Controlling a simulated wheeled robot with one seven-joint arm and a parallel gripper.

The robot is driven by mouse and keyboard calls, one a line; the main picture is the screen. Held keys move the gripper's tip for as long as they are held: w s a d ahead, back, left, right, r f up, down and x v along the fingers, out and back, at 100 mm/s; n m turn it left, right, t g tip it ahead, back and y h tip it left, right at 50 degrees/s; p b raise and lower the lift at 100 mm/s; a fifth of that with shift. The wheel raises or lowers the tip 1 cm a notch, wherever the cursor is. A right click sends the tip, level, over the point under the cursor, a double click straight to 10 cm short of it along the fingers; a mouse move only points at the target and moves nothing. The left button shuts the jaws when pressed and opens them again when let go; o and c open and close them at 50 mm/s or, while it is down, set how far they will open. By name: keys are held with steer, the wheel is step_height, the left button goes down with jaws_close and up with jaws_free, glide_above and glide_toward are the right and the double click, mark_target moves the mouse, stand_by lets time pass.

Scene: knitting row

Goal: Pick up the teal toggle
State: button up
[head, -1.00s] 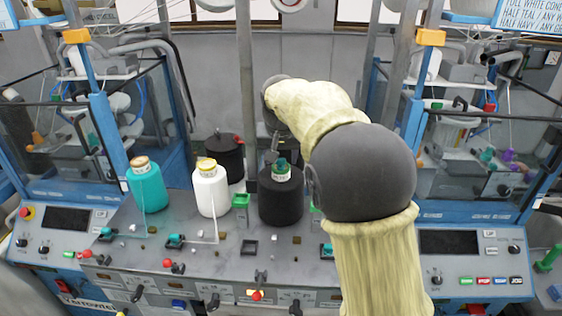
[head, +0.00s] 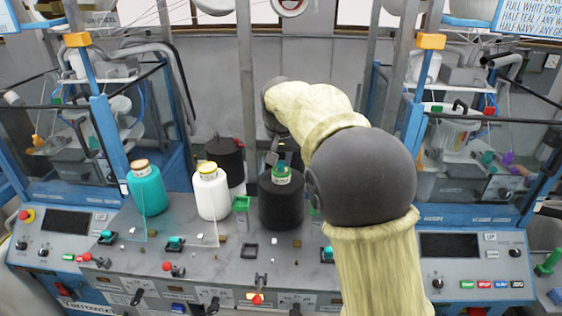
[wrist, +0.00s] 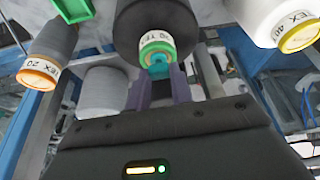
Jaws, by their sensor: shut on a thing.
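My gripper (wrist: 160,81) has two purple fingers, close together in the wrist view. A small teal piece, the teal toggle (wrist: 158,66), sits between their tips, and the fingers are shut on it. The fingers cover part of it. Just beyond it is the green-ringed end of a black yarn cone (wrist: 150,22); I cannot tell whether they touch. In the head view my arm reaches over the console's right half.
A white cone (head: 212,193) and a teal cone (head: 149,190) stand left of the black one, with another dark cone (head: 226,158) behind. An orange-ringed grey cone (wrist: 48,58) is at the wrist view's left. Small levers line the console (head: 200,265). Blue-framed machines flank both sides.

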mark_target(281, 162)
step_height(281, 162, up, 10)
steer(key=shift+b, duration=0.4)
steer(key=shift+f, duration=0.2)
stand_by(1.1)
